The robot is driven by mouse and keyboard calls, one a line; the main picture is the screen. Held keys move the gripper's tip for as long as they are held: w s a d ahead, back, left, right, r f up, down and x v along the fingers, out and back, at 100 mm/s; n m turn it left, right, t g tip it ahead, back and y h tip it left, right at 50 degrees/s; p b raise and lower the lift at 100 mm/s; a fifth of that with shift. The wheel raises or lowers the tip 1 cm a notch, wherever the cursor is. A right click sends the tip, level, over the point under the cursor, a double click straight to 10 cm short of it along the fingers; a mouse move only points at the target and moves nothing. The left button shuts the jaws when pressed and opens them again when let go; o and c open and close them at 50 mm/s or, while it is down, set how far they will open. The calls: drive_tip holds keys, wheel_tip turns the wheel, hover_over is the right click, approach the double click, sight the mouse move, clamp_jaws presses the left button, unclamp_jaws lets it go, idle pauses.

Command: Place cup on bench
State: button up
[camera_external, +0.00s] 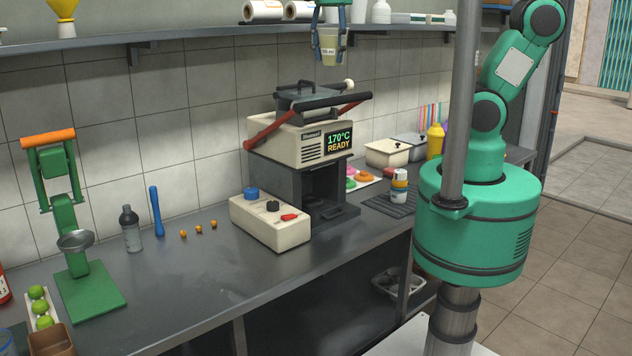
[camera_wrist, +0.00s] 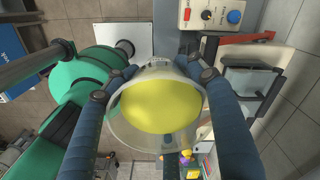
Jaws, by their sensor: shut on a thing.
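The cup (camera_external: 328,50) is clear, with a measure label on its side. My gripper (camera_external: 329,38) is shut on it and holds it upright, high above the bench near the shelf. In the wrist view the cup (camera_wrist: 159,105) sits between the two blue fingers of my gripper (camera_wrist: 160,85), with yellow liquid inside. The bench (camera_external: 190,275) is a long dark metal counter along the tiled wall, well below the cup.
A press machine (camera_external: 300,135) reading 170°C READY stands under the cup. A control box (camera_external: 270,220) sits before it. A green citrus press (camera_external: 75,240) and bottle (camera_external: 131,230) stand left. Bare bench lies between them at the front. A shelf (camera_external: 180,38) runs behind.

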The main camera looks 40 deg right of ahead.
drive_tip(key=d+r, duration=0.8)
drive_tip(key=w+d+f+n+b, duration=0.2)
drive_tip(key=w+d+b, duration=0.2)
drive_tip(key=w+d, duration=0.3)
drive_tip(key=w+d+f+n+b, duration=0.2)
drive_tip(key=w+d+f+b, duration=0.35)
drive_tip(key=d+f, duration=0.65)
drive_tip(key=w+d+f+n+b, duration=0.2)
drive_tip(key=w+d+f+b, duration=0.35)
drive_tip(key=d+f, duration=0.65)
drive_tip(key=w+d+f+n+b, duration=0.2)
drive_tip(key=w+d+f+b, duration=0.3)
drive_tip(key=d+f, duration=0.65)
drive_tip(key=d+f+m+p, duration=0.1)
drive_tip(key=d+f+m, duration=0.2)
drive_tip(key=d, duration=0.7)
drive_tip(key=d+f+m+p, duration=0.2)
drive_tip(key=d+m, duration=0.3)
drive_tip(key=d, duration=0.5)
drive_tip(key=d+f+m+p, duration=0.2)
drive_tip(key=d+f+m, duration=0.2)
drive_tip(key=d, duration=0.6)
drive_tip(key=shift+w+f, duration=0.4)
drive_tip(key=shift+f, duration=0.15)
